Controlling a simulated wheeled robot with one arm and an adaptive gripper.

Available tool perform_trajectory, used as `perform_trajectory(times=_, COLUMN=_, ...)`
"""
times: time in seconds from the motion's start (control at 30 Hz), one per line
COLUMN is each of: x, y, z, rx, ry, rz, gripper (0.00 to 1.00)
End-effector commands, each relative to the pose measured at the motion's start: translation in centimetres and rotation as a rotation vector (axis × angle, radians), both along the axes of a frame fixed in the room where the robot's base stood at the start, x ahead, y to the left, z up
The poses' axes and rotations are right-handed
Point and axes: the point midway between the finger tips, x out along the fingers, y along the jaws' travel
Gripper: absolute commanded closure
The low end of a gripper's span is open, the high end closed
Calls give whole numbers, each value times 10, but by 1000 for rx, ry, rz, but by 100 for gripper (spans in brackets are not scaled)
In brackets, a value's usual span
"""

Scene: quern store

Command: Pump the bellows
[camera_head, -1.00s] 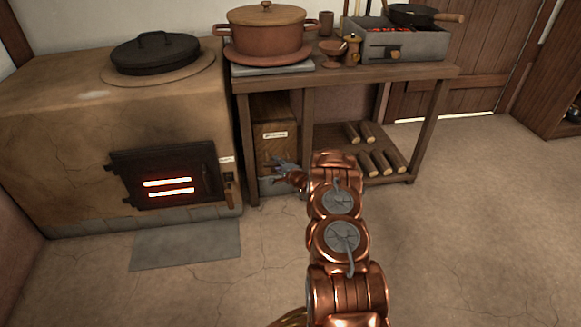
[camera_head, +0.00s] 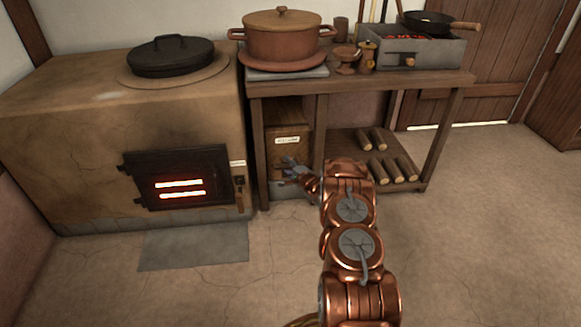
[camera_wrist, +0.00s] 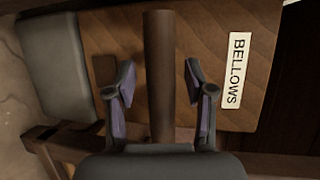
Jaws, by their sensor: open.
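The bellows is a wooden box (camera_head: 288,126) with a pale label, standing under the table beside the stove. In the wrist view its wooden face (camera_wrist: 205,40) fills much of the picture, and the label (camera_wrist: 236,68) reads "BELLOWS". A round brown bar, the bellows handle (camera_wrist: 158,50), runs up the middle of the wrist view. My gripper (camera_head: 290,168) is in front of the box. In the wrist view its open fingers (camera_wrist: 160,76) appear on either side of the handle, with gaps on both sides. How deep the handle sits between them is unclear.
The clay stove (camera_head: 75,150) with a glowing fire door (camera_head: 180,180) stands to the left. The wooden table (camera_head: 350,88) overhangs the bellows, its leg (camera_head: 320,135) close by. Logs (camera_head: 385,168) lie on the lower shelf. Floor at the right is clear.

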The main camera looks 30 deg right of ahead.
Motion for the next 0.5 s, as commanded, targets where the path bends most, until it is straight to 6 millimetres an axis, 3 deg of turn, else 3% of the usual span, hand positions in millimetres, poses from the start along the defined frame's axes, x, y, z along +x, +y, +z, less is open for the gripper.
perform_trajectory(times=0.27, x=-5, y=0, z=1, rx=0, ry=1, rz=1, gripper=46)
perform_trajectory(times=0.5, x=-26, y=0, z=6, rx=1, ry=1, rz=-1, gripper=46)
